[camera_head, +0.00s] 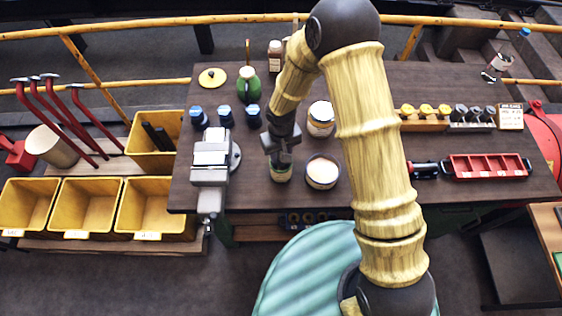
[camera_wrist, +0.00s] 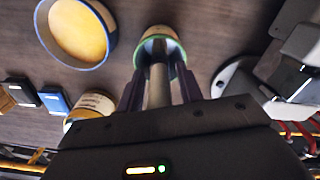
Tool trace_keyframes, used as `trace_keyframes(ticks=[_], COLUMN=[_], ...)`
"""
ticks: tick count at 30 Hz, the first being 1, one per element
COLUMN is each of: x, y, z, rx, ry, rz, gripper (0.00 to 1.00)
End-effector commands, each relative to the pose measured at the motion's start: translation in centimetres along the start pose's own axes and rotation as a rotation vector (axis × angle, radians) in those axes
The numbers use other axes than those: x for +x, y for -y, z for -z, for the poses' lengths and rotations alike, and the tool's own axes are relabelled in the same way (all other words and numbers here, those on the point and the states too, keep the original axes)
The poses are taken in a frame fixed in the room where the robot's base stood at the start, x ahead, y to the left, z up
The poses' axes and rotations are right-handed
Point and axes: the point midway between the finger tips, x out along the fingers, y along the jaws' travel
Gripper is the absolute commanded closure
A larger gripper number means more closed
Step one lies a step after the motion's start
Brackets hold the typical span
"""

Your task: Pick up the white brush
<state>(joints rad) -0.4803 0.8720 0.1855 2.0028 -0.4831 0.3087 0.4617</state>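A pale upright handle (camera_wrist: 158,86), which may be the white brush, stands in a small jar with a green rim (camera_wrist: 160,42) in the wrist view. Its lower end is inside the jar, so I cannot see bristles. My gripper (camera_wrist: 160,78) points down at the jar, with one dark finger on each side of the handle. The fingers look apart, with narrow gaps beside the handle. In the head view my gripper (camera_head: 281,155) is directly above the jar (camera_head: 281,174), and the handle is hidden there.
An open tin (camera_head: 322,172) stands close right of the jar, with another tin (camera_head: 320,118) behind. A grey vise (camera_head: 210,165) is to the left. Blue-capped bottles (camera_head: 225,116) and a green vase (camera_head: 248,85) stand behind. A red tray (camera_head: 487,167) is at right.

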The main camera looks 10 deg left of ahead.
Motion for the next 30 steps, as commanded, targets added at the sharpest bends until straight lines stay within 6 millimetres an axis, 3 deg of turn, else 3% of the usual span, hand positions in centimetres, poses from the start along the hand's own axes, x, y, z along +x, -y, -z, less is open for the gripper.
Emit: trace_keyframes(ticks=[1,5,19,30], x=[0.0,0.0,-0.9,-6.6], y=[0.0,0.0,-0.1,-0.1], z=[0.0,0.0,0.1,0.1], rx=[0.0,0.0,0.002,0.002], ry=[0.0,0.0,-0.002,-0.006], rz=[0.0,0.0,-0.001,0.0], gripper=[0.74,1.0,1.0,1.0])
